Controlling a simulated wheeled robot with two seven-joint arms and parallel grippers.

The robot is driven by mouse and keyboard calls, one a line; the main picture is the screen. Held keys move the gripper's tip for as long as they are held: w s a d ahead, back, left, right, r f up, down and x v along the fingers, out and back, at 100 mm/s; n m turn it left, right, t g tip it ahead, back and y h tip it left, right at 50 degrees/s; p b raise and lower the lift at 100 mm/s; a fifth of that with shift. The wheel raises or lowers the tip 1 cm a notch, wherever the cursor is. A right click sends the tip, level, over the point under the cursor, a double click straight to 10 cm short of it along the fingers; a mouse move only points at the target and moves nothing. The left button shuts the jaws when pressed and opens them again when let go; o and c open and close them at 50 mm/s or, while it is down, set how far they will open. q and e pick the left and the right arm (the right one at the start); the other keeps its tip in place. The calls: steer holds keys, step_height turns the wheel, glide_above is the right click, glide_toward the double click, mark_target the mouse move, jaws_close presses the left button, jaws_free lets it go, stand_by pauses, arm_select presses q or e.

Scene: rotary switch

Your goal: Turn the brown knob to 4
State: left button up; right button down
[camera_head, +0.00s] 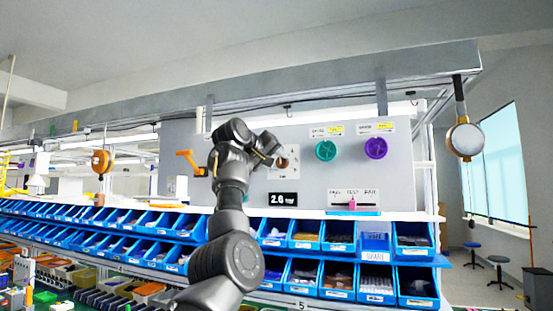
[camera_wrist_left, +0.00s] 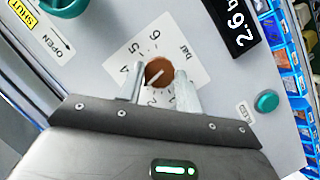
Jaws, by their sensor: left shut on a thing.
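The brown knob (camera_wrist_left: 158,72) sits on a white dial card (camera_wrist_left: 180,50) marked with numbers and "bar". My left gripper (camera_wrist_left: 158,84) has its two fingers on either side of the knob and is shut on it. The knob's pale pointer line slants toward the lower left, between 2 and 4; the 3 is hidden by a finger. In the head view my left gripper (camera_head: 272,152) reaches the dial from the left and partly covers it. A black display (camera_head: 283,199) below the dial reads 2.6. My right gripper is not in view.
The grey panel also carries a green valve wheel (camera_head: 326,151), a purple wheel (camera_head: 376,148) and an orange handle (camera_head: 189,161). A green button (camera_wrist_left: 266,101) shows in the wrist view. Rows of blue bins (camera_head: 338,275) stand below the panel.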

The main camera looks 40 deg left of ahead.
arm_select(q)
steer(key=m+g+y+p, duration=0.1)
steer(key=m, duration=0.2)
steer(key=shift+d, duration=0.1)
steer(key=shift+w+d+m+g+y+p, duration=0.1)
steer(key=shift+m+g+y+p, duration=0.5)
steer(key=shift+m+y, duration=0.85)
steer(key=shift+m+h, duration=0.25)
steer(key=shift+m, duration=0.2)
steer(key=o, duration=1)
steer(key=shift+r, duration=0.1)
